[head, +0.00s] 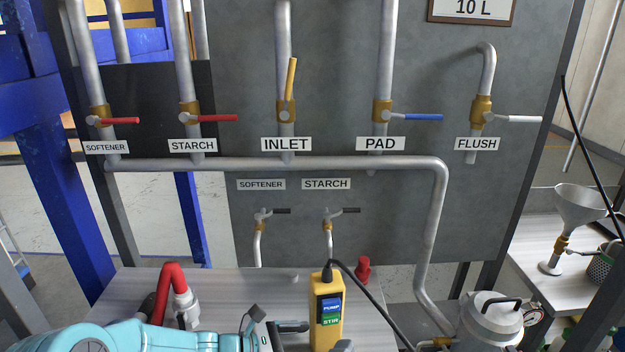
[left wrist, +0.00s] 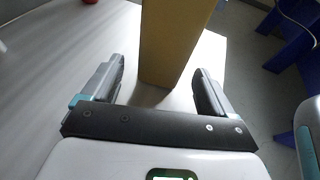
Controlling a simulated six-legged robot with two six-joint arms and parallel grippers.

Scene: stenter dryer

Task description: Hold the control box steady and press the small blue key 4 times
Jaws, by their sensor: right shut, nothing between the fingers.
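The yellow control box (head: 326,278) stands upright on the table in the head view, with a cable from its top. Its dark front panel carries the blue key (head: 331,304), marked like PUMP, above a green key (head: 331,320) marked STIR. My left gripper (head: 290,335) comes in from the left beside the box. In the left wrist view the left gripper (left wrist: 160,78) is open, with the box (left wrist: 175,40) standing at its fingertips and a gap visible on its left side. Only a grey tip of my right gripper (head: 345,345) shows at the bottom edge, low by the box.
A red knob (head: 363,268) stands behind the box. A red hose-like pipe (head: 172,285) stands at the table's left. The grey panel (head: 390,220) with pipes and valves rises behind. A steel pot (head: 490,320) stands on the right. The black cable (head: 375,300) runs right from the box.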

